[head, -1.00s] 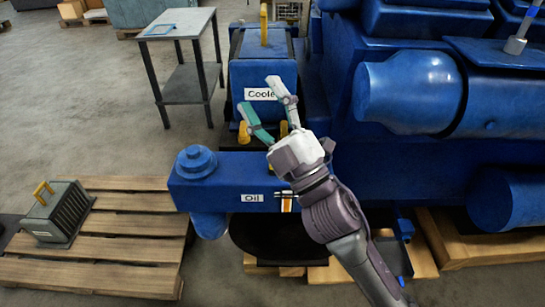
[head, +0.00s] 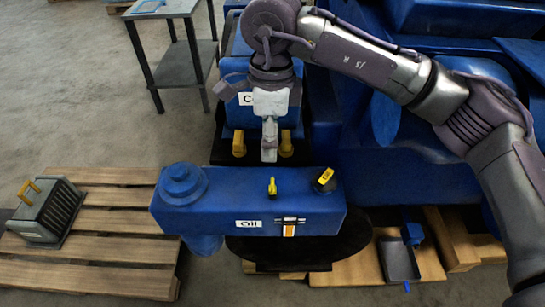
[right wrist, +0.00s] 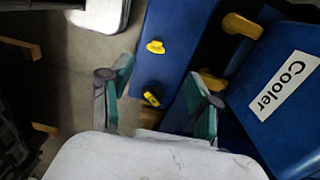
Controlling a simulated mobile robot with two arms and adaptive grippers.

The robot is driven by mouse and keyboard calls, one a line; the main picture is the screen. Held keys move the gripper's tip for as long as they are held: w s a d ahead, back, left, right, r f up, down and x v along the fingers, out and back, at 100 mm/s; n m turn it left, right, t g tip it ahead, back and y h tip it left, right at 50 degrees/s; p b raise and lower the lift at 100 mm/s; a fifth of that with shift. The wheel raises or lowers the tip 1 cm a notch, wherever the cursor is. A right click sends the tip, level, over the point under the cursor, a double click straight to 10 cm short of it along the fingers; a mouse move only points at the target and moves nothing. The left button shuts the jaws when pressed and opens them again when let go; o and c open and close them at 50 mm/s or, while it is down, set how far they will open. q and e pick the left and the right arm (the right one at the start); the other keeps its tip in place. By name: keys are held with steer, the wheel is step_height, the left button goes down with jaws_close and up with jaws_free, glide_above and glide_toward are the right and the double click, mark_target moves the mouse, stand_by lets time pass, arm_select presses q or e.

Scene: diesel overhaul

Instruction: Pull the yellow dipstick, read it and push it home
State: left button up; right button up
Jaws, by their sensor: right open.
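The yellow dipstick (head: 272,187) stands upright in the top of the blue oil housing (head: 220,212), marked "Oil". Its small yellow handle also shows in the right wrist view (right wrist: 155,47). My right gripper (head: 269,155) points down just behind the dipstick in the head view, open and empty. In the right wrist view its two green-padded fingers (right wrist: 160,75) are spread apart, and the dipstick handle lies beyond the tips. My left gripper is not in view.
A yellow-and-black cap (head: 325,179) sits on the housing right of the dipstick. The blue cooler (right wrist: 282,85) with yellow fittings stands behind. A pallet (head: 110,235) bears a grey finned box (head: 45,212) at left. A grey table (head: 175,60) stands farther back.

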steer(key=p, duration=0.2)
glide_above(272, 180)
steer(key=f, duration=0.4)
steer(key=shift+s, duration=0.35)
steer(key=f, duration=0.2)
steer(key=f+p, duration=0.1)
steer(key=f, duration=0.1)
steer(key=shift+w+d, duration=0.1)
steer(key=shift+w, duration=0.25)
step_height(272, 180, down, 4)
steer(key=shift+r+p, duration=0.15)
steer(key=shift+p, duration=0.5)
steer(key=shift+f, duration=0.6)
steer(key=c, duration=0.8)
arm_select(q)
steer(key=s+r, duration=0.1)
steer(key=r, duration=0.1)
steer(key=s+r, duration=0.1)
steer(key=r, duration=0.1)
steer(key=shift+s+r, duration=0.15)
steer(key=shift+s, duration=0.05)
arm_select(e)
jaws_close()
